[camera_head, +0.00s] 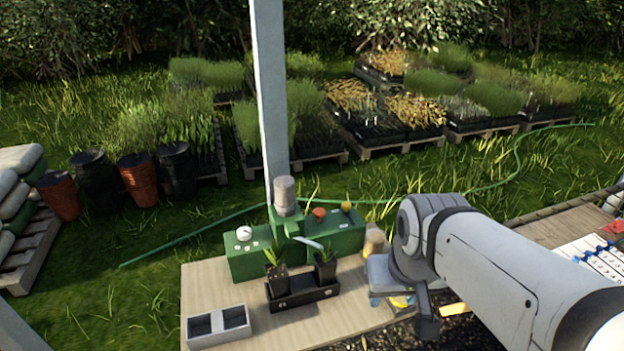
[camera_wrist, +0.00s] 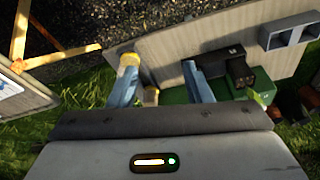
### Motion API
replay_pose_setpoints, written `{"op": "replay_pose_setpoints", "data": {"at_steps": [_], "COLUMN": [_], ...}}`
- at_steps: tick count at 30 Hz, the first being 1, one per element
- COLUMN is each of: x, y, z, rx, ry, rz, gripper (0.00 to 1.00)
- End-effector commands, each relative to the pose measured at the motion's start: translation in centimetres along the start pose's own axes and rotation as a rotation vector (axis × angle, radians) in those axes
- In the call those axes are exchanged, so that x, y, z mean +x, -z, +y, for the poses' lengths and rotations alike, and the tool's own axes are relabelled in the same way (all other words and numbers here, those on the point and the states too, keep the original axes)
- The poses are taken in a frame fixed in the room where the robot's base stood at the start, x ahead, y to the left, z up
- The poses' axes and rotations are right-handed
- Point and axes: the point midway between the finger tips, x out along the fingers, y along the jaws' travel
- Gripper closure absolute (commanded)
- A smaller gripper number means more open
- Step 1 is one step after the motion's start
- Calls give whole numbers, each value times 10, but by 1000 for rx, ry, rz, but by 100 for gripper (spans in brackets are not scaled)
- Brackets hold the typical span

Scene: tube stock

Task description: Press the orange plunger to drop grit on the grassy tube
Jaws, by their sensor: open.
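The orange plunger (camera_head: 319,213) stands on top of the green machine (camera_head: 248,262), beside a yellow-ochre knob (camera_head: 346,206). A grey canister (camera_head: 285,196) rises from the machine, and a pale spout (camera_head: 312,243) points towards the right tube. A black rack (camera_head: 303,292) in front holds two dark tubes, a left one (camera_head: 277,281) and a right one (camera_head: 325,271), both with green leaves. I cannot tell which is the grassy one. My gripper (camera_head: 392,301) is right of the rack, apart from the plunger. Its blue fingers are spread in the wrist view (camera_wrist: 158,70), with nothing visibly held.
A grey two-compartment tray (camera_head: 218,327) sits at the bench's (camera_head: 203,283) front left. A tan cylinder (camera_head: 374,243) stands close behind my gripper. A white knob (camera_head: 244,232) is on the machine's left part. A grey post (camera_head: 270,100) rises behind the machine.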

Motion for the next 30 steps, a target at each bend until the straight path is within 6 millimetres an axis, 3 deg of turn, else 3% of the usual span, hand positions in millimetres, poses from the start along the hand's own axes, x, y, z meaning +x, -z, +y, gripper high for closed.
{"op": "replay_pose_setpoints", "data": {"at_steps": [16, 30], "x": [0, 0], "y": [0, 0], "z": [0, 0], "rx": [0, 0], "ry": [0, 0], "rz": [0, 0], "gripper": [100, 100]}}
